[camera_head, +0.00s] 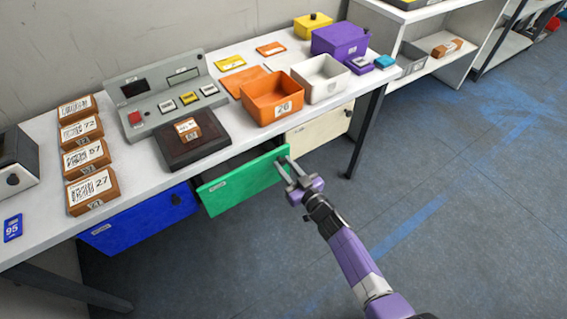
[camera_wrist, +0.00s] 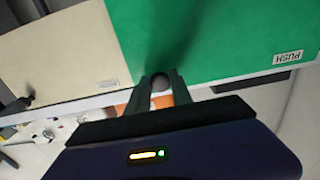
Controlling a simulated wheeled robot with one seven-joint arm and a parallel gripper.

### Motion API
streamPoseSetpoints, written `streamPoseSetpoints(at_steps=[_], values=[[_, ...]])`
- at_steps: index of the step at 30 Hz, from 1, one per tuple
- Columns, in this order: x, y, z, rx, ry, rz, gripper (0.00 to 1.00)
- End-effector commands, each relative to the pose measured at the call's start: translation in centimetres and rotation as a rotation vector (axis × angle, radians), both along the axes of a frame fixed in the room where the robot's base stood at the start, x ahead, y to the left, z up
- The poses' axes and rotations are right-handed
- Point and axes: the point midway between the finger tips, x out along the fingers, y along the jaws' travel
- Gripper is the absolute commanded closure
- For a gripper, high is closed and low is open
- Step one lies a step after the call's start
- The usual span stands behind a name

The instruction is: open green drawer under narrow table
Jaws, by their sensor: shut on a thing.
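The green drawer (camera_head: 245,183) hangs under the narrow white table (camera_head: 140,178) and stands partly pulled out, with a dark gap behind its front. In the wrist view its green front (camera_wrist: 215,40) fills the upper right and bears a PUSH label. My gripper (camera_head: 288,165) is at the right end of the green front. In the wrist view my gripper (camera_wrist: 161,88) has its two fingers around a dark round knob (camera_wrist: 160,81), shut on it. The inside of the drawer is mostly hidden by the tabletop.
A blue drawer (camera_head: 140,218) is to the left and a cream drawer (camera_head: 318,130) to the right, the latter close beside my gripper. A dark table leg (camera_head: 367,135) stands further right. The floor (camera_head: 460,190) in front is clear.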

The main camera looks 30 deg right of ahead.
Motion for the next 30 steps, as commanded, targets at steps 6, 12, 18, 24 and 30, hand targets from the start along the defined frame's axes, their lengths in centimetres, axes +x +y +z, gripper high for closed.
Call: streamPoseSetpoints(at_steps=[6,12,18,24,30], values=[[-4.0,0.1,0.3,0.000,0.004,0.000,1.00],[-8.9,0.1,0.2,0.001,0.005,0.000,1.00],[-13.3,0.1,0.1,0.000,0.004,0.001,1.00],[-16.4,0.0,0.0,0.000,0.002,0.001,1.00],[-17.9,0.0,0.1,0.000,0.000,0.001,1.00]])
